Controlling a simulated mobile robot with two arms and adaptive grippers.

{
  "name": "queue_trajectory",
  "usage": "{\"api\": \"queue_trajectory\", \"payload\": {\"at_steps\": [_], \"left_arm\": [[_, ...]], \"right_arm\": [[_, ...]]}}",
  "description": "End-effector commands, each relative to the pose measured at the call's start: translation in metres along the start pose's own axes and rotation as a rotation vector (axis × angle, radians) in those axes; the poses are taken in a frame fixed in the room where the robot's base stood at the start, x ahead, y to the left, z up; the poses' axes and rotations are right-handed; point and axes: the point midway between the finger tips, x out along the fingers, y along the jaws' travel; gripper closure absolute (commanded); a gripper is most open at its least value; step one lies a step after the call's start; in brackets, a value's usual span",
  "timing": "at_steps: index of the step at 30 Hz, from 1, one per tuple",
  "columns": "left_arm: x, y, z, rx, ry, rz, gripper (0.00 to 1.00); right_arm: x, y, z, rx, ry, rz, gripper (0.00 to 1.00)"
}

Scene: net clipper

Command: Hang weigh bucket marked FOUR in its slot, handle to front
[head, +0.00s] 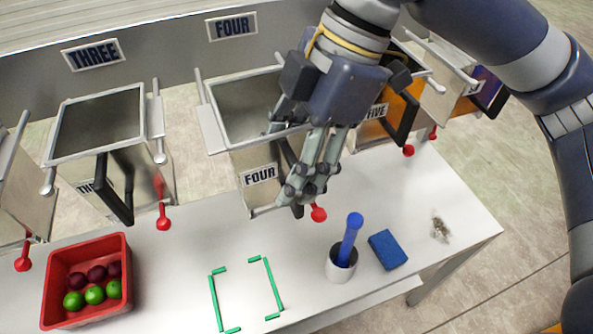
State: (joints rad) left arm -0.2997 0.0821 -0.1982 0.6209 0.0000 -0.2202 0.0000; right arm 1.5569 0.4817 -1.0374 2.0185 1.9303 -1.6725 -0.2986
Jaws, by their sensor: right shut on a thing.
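The weigh bucket marked FOUR (246,162) is a grey metal, open-topped box below the FOUR sign (232,26). Its FOUR label faces the front, and its black handle is on the front side, mostly hidden by my fingers. My right gripper (303,190) comes from above right and is shut on the bucket at its handle. The bucket is at the place between buckets THREE and FIVE. Its rim bars are near the slot's rails, but I cannot tell whether they rest on them. My left gripper is not in view.
Bucket THREE (122,165) hangs at left; orange bucket FIVE (400,104) is close at right. Red knobs stick out below. On the white table are a red crate (88,312) of fruit, green corner marks (216,300), a white cup (341,266) with a blue tool and a blue block (387,250).

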Motion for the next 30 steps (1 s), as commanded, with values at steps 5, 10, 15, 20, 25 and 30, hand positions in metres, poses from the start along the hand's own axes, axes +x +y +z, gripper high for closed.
{"api": "queue_trajectory", "payload": {"at_steps": [5,10,15,20,25,30], "left_arm": [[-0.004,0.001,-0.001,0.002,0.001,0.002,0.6],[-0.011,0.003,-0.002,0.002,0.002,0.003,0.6],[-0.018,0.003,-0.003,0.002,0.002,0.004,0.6],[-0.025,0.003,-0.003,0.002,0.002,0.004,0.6],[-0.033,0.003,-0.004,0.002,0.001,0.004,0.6],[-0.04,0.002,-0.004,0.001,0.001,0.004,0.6]], "right_arm": [[-0.003,0.013,-0.001,0.001,0.002,0.003,0.92],[-0.004,0.024,-0.001,0.0,0.002,0.003,0.92],[-0.003,0.035,0.0,0.001,0.002,0.002,0.92],[-0.004,0.046,0.0,0.001,0.003,0.003,0.92],[-0.004,0.057,0.0,0.001,0.002,0.002,0.92],[-0.004,0.069,0.001,0.001,0.002,0.003,0.92]]}}
